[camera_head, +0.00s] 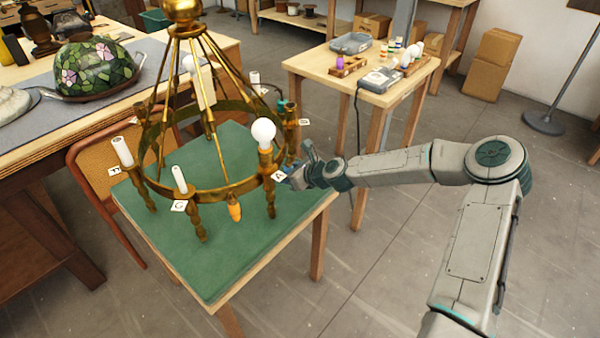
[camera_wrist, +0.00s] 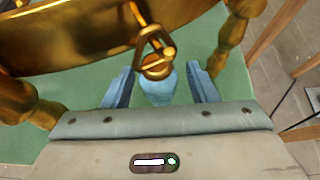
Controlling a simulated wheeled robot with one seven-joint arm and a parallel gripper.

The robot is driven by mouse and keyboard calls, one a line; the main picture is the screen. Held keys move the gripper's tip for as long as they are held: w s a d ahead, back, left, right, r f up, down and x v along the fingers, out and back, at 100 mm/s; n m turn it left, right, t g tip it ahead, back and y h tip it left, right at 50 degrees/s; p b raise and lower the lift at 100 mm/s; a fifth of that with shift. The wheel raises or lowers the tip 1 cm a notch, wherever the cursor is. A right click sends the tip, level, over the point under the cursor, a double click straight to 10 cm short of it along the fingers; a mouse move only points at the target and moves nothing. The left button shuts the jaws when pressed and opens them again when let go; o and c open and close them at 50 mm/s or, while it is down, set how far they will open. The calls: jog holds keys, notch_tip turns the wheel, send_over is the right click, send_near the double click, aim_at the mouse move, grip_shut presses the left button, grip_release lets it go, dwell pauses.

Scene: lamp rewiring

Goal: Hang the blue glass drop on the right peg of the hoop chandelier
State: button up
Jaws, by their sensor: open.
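The brass hoop chandelier (camera_head: 205,190) stands over a green-topped table, and its rim (camera_wrist: 70,35) crosses the top of the wrist view. The blue glass drop (camera_wrist: 160,92) is below the rim in the wrist view, with brass loops (camera_wrist: 154,66) at its top. The loops overlap a small brass peg (camera_wrist: 168,52); the drop appears to hang there, though exact seating is hard to tell. My gripper (camera_wrist: 160,72) is open, its blue fingers on either side of the drop with gaps showing. In the head view my gripper (camera_head: 291,178) is at the hoop's right side, partly hiding the drop.
An amber drop (camera_head: 235,212) hangs from the hoop's front. White candle sleeves, a round bulb (camera_head: 263,131) and lettered tags stand around the hoop. Turned brass posts flank my gripper.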

jog(key=v, duration=1.3)
jog(key=shift+s, duration=0.1)
dwell(1.3)
jog(key=s+d+f+n+g+h+p, duration=0.1)
jog(key=s+d+f+n+g+h, duration=0.15)
jog(key=s+n, duration=0.3)
jog(key=s+d+f+n+g+h, duration=0.1)
jog(key=s+n+g+h, duration=0.15)
jog(key=s+n, duration=0.35)
jog(key=s+d+r+n+h+p, duration=0.1)
jog(key=s+d+r+n+h, duration=0.1)
jog(key=s+d+r+n, duration=0.3)
jog(key=s+d+r+n+h+p, duration=0.1)
jog(key=s+d+r+n+h, duration=0.1)
jog(key=s+d+r+n, duration=0.3)
jog(key=shift+s+r+n+t+h, duration=0.3)
jog(key=shift+s+r+n, duration=1.45)
jog(key=shift+s+r, duration=2.2)
jog(key=shift+w+r, duration=0.6)
